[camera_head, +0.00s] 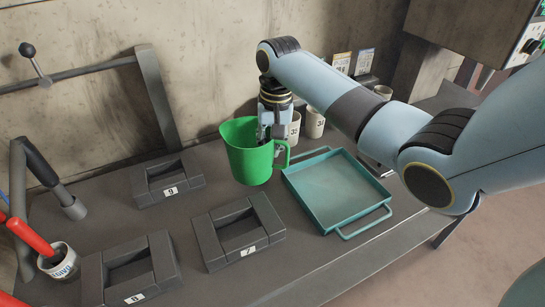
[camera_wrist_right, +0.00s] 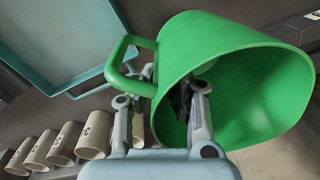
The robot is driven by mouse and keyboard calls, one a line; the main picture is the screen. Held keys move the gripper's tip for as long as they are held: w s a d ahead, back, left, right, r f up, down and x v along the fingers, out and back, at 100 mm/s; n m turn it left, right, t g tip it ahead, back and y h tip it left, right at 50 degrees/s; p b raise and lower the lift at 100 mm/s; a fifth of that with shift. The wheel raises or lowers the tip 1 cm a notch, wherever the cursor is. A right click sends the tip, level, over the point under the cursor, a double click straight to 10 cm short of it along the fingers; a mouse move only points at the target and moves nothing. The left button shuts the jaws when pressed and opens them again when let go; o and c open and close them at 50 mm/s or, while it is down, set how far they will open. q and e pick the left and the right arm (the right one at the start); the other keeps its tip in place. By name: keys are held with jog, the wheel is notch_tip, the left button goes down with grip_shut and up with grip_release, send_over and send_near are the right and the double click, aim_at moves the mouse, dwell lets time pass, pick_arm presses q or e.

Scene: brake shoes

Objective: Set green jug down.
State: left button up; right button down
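The green jug (camera_head: 247,160) hangs roughly upright from my right gripper (camera_head: 270,133) in the head view, left of the teal tray. It appears to be above the bench top, though the gap under it is hard to judge. In the right wrist view the jug (camera_wrist_right: 240,70) fills the upper right, its wide mouth facing the camera. My right gripper (camera_wrist_right: 172,88) is shut on the jug's wall near the handle, one finger inside and one outside. The fingertips are partly hidden. My left gripper is in neither view.
The teal tray (camera_head: 300,196) with wire handles is empty. Dark block frames numbered 9 (camera_head: 167,181), 7 (camera_head: 238,233) and 6 (camera_head: 130,272) lie on the grey bench (camera_head: 300,262). Beige cups (camera_head: 314,124) stand behind the tray. A mug (camera_head: 58,262) holds a red-handled tool.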

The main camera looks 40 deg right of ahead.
aim_at(271, 159)
jog(key=shift+f, duration=1.85)
jog(key=c, duration=1.5)
grip_release()
jog(key=shift+s+f, duration=0.1)
